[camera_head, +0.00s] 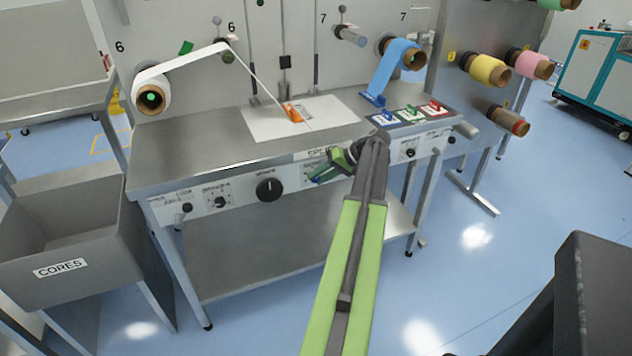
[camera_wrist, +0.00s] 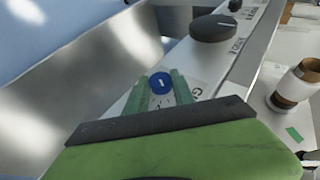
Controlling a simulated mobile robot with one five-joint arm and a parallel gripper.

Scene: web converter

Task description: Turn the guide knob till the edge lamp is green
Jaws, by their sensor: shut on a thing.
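My gripper (camera_head: 322,174) is at the front panel of the steel table, right of a large black knob (camera_head: 268,189). In the wrist view its green fingers (camera_wrist: 165,88) stand on either side of a small blue knob (camera_wrist: 161,83) with a white pointer line, and are shut on it. A label starting with "G" lies beside this knob, partly hidden by a finger; it appears to be the guide knob. In the head view my gripper hides the knob. I cannot make out the edge lamp for certain.
A white roll (camera_head: 150,92) feeds a web over a roller to the tabletop, where an orange piece (camera_head: 292,113) lies. A blue roll (camera_head: 406,55) hangs at the right. A grey cores bin (camera_head: 75,262) stands at the left. The floor in front is clear.

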